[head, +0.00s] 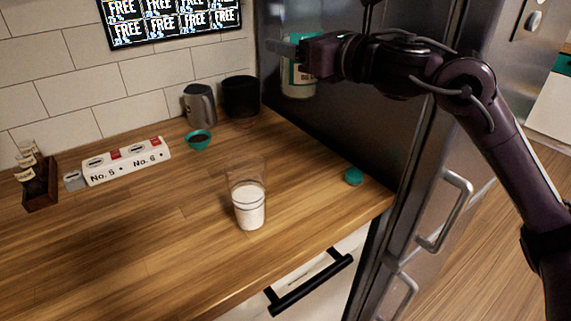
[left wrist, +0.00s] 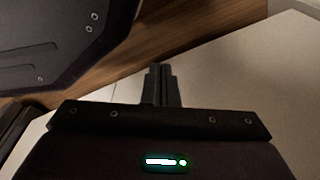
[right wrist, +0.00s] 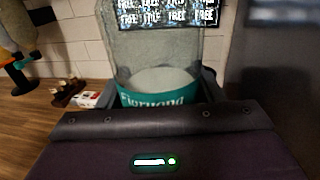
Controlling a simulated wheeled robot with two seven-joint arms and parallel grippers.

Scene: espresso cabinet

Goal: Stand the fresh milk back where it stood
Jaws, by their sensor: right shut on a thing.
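My right gripper (head: 300,52) is shut on the fresh milk (head: 299,83), a clear bottle with a teal label. It holds the bottle in the air at the back right, in front of the dark fridge side. In the right wrist view the bottle (right wrist: 160,88) stands between the fingers, with lettering on its label and white milk inside. The head view does not show its top clearly. A teal cap (head: 353,176) lies on the counter near its right edge. A glass partly filled with milk (head: 248,207) stands mid-counter. My left gripper (left wrist: 161,86) is shut and empty, seen only in the left wrist view.
On the wooden counter (head: 150,240) stand a grey pitcher (head: 199,105), a dark container (head: 241,98), a teal bowl (head: 198,139), a white block marked No. 5 and No. 6 (head: 126,163) and a small wooden rack (head: 39,186). The front counter is clear. The fridge (head: 345,125) borders it on the right.

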